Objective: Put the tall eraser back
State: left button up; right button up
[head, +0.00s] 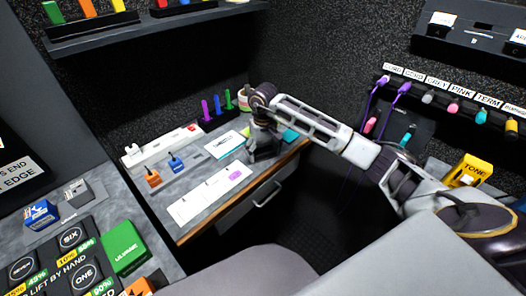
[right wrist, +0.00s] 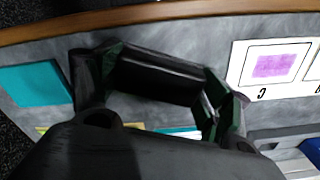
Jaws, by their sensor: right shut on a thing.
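My right gripper (head: 264,146) reaches in from the right and hangs low over the desk near its right edge. In the right wrist view my gripper (right wrist: 158,88) is shut on a dark block (right wrist: 155,78), which looks like the tall eraser. The block lies between the green-padded fingers, close to the desk top; I cannot tell whether it touches it. In the head view the gripper itself mostly hides it. A white card (head: 210,194) with marked fields and a purple square lies left of the gripper; it also shows in the right wrist view (right wrist: 240,65). My left gripper is out of view.
A teal sheet (head: 290,135) lies beside the gripper at the desk edge (head: 240,206). Coloured markers (head: 217,106) stand upright in a rack behind. Orange and blue blocks (head: 175,162) and a white strip (head: 160,144) occupy the desk's left. Cables hang on the right wall (head: 375,105).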

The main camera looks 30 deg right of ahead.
aim_at(263, 150)
jog(key=o, duration=1)
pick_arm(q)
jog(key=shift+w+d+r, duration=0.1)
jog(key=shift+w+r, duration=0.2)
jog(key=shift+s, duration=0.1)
pick_arm(e)
jog(key=shift+r, duration=0.3)
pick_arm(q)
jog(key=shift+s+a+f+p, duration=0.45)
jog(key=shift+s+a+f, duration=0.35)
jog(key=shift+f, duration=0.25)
pick_arm(e)
notch_tip(263, 150, up, 12)
jog(key=shift+f, duration=0.2)
